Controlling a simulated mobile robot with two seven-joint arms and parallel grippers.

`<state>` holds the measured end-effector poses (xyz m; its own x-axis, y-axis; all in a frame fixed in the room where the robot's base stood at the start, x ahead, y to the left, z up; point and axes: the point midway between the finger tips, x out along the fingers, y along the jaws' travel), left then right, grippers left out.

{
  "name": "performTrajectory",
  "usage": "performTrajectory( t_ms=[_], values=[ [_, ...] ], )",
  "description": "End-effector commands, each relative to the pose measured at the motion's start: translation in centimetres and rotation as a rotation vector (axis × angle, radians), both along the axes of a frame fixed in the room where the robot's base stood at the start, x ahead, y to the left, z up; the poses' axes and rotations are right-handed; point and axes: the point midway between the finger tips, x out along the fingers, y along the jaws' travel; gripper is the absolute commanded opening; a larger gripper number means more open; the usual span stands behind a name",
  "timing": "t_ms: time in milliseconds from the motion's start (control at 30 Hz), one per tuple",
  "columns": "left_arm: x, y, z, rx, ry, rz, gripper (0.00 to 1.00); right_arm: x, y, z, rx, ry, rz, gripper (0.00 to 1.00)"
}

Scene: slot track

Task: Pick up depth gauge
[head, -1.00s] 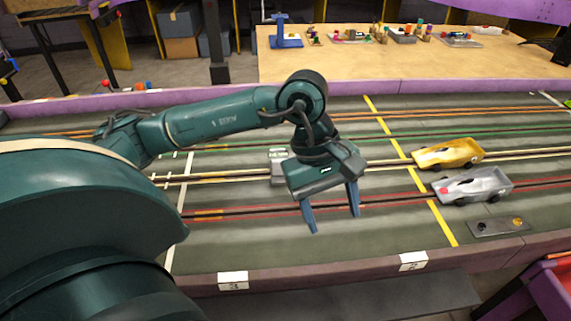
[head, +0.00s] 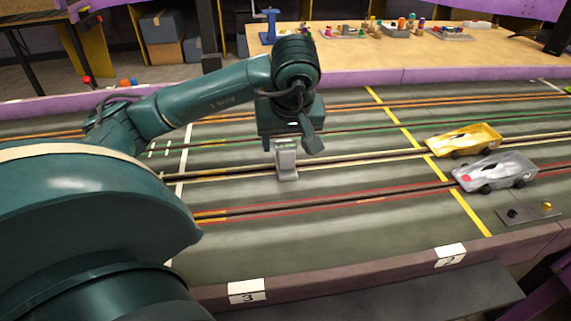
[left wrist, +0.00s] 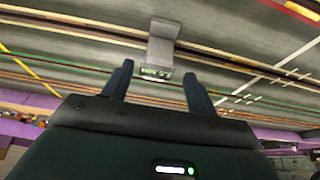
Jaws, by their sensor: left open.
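The depth gauge (head: 286,160) is a small grey block with a lit display at its top. It stands on the slot track near the pale lane lines. It also shows in the left wrist view (left wrist: 163,45), its green display lying just beyond and between the fingertips. My left gripper (left wrist: 158,72) is open and empty, its two dark fingers apart on either side of the gauge's display end. In the head view my left gripper (head: 290,145) hangs right above and behind the gauge, and one finger is partly hidden. My right gripper is not in view.
A gold car (head: 463,139) and a silver car (head: 495,172) stand on the track to the right, by the yellow line. A small dark plate (head: 530,213) lies near the front edge. A wooden workbench (head: 350,55) with small parts stands behind the track.

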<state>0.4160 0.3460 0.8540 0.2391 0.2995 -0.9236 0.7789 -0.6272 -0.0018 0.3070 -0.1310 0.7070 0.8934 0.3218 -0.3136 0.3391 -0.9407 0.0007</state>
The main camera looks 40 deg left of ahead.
Motion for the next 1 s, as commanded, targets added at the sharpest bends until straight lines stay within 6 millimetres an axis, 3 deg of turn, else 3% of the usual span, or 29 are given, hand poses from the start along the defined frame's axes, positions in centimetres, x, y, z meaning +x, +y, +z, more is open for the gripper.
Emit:
performTrajectory(
  t_ms=[167, 433, 767, 1000],
  values=[
    [0.4, 0.4, -1.1, -0.002, 0.0, 0.001, 0.58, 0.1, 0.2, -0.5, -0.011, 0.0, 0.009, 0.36],
    [1.7, 1.7, -4.6, -0.001, 0.002, 0.0, 0.58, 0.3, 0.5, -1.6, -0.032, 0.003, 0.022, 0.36],
    [1.9, 2.0, -5.1, -0.002, -0.001, -0.001, 0.58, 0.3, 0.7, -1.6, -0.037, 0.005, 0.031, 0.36],
    [1.9, 2.0, -5.1, -0.002, -0.001, -0.001, 0.39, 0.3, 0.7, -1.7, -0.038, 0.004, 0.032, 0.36]
  ],
)
